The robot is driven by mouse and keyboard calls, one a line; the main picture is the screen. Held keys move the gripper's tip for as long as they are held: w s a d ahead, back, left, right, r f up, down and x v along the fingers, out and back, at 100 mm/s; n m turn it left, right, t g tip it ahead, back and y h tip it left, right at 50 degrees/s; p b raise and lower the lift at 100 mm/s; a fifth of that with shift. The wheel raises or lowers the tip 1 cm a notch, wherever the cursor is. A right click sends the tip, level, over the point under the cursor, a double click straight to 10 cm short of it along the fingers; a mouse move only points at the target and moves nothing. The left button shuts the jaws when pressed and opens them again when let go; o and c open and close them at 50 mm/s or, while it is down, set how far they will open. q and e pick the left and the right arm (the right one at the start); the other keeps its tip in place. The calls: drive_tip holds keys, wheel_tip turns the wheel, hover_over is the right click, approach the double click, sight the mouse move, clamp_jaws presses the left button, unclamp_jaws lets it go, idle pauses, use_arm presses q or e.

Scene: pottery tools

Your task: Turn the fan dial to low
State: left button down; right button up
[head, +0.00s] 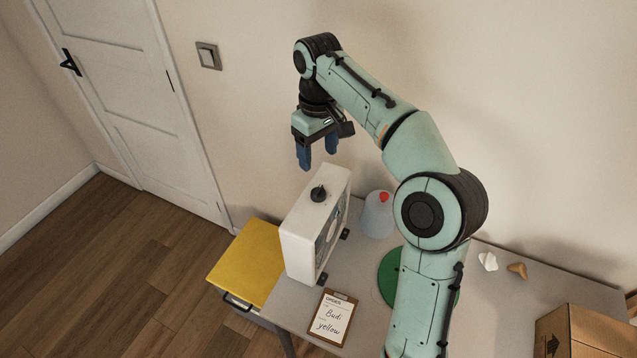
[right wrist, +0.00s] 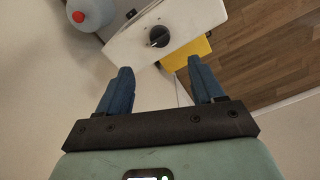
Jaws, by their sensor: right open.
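A white box fan (head: 304,237) stands upright on the table, with its grille side facing right. A dark round dial (head: 318,194) sits on its top face; it also shows in the right wrist view (right wrist: 157,37) with a light pointer mark. The dial's setting labels are too small to read. My right gripper (head: 318,160) is open and empty above the fan, its blue fingers pointing down. In the right wrist view the fingers (right wrist: 160,82) are spread apart, and the dial lies beyond their tips, untouched. My left gripper is not in view.
A clipboard (head: 332,318) lies in front, and a green disc (head: 391,277) lies to the right, partly behind my arm. A yellow-topped cabinet (head: 247,262) adjoins the table. A cardboard box (head: 577,335) is at right.

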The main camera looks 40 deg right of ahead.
sight(318, 190)
wheel_tip(318, 190, down, 12)
drive_tip(key=shift+r, duration=0.1)
idle(0.4)
drive_tip(key=c, duration=1.1)
